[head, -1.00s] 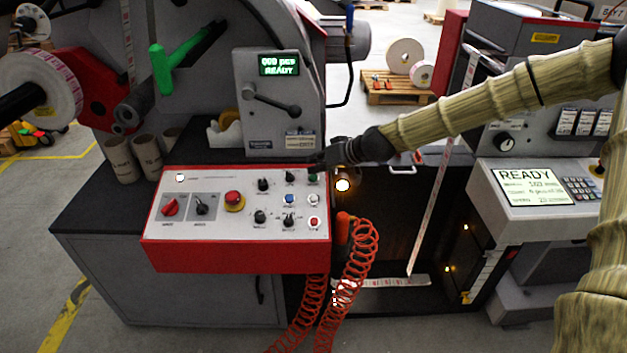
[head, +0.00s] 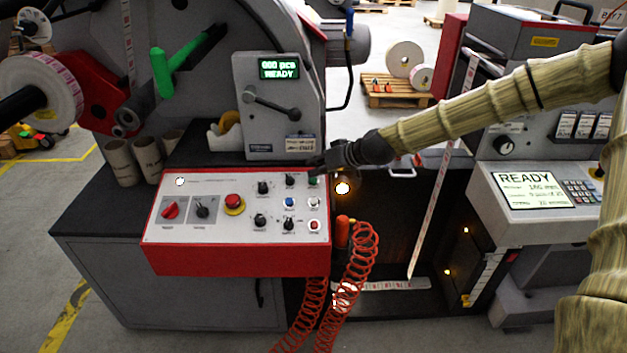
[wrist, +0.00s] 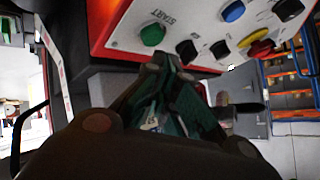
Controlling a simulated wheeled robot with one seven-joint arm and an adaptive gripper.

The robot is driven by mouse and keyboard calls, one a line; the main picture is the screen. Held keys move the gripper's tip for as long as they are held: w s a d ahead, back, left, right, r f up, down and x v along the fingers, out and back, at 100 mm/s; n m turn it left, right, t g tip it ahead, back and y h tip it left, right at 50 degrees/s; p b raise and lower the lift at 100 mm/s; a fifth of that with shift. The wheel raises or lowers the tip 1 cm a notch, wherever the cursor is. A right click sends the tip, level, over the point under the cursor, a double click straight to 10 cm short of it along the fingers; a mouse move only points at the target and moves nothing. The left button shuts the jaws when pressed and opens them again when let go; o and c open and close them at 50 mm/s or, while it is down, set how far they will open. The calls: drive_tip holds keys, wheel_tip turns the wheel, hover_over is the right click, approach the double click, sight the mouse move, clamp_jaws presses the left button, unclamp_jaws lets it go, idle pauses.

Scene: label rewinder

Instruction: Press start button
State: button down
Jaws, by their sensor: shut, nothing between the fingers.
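The green start button (wrist: 152,35) sits on the white face of the red-framed control panel, with the word START printed beside it in the wrist view. In the head view the start button (head: 314,181) shows at the panel's upper right corner, just below my fingers. My gripper (head: 316,163) is shut and empty over that corner. In the wrist view my gripper's (wrist: 172,62) fingertips are a little below the button in the picture, close to the panel edge. I cannot tell any contact with the button.
The red-framed panel (head: 238,262) also carries a red emergency stop (head: 234,202), knobs and other coloured buttons close by. A grey housing (head: 268,135) with a "000 pcs READY" display stands behind it. Orange coiled hose (head: 352,265) hangs at its right.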

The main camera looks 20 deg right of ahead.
drive_tip(key=shift+f, duration=0.1)
drive_tip(key=shift+w+f+b, duration=0.15)
drive_tip(key=shift+f+b, duration=0.15)
drive_tip(key=shift+b, duration=0.1)
